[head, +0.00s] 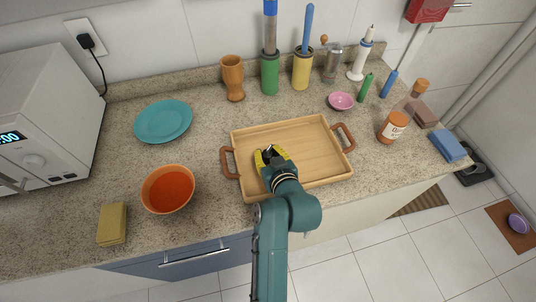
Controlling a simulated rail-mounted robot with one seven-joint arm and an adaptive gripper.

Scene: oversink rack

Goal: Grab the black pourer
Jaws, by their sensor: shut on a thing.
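My gripper (268,154) has yellow fingers and is over the wooden tray (315,132), left of its middle. It is shut on a small dark thing at its fingertips, which fits the black pourer (269,149). The fingers hide most of the pourer, so its shape is hard to make out. I cannot tell whether it touches the tray floor or is held just above it.
An orange bowl (168,189) and a teal plate (163,121) are left of the tray. A wooden cup (233,78), green holder (270,76) and yellow holder (301,71) stand behind. A pink bowl (341,101) and a labelled jar (393,127) are at right.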

